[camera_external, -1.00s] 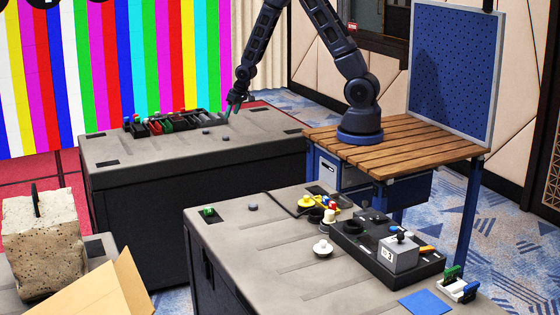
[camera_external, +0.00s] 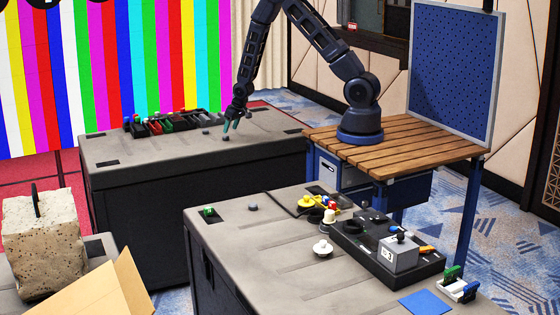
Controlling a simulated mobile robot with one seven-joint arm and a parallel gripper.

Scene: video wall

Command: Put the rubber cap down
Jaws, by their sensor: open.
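My gripper (camera_external: 232,126) is open, with greenish fingertips pointing down over the right part of the far dark case's grey top (camera_external: 262,125). A small dark round piece (camera_external: 225,138) lies on that top just below and in front of the fingertips. A second small dark piece (camera_external: 205,132) lies a little to its left. Either could be the rubber cap; they are too small to tell. I see nothing between the fingers, and both pieces seem to rest on the surface.
A tray of colored parts (camera_external: 165,123) stands at the back left of the far case. The near case (camera_external: 275,265) carries a black device (camera_external: 385,250), a white knob (camera_external: 322,249) and other small parts. Bare surface lies around my gripper.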

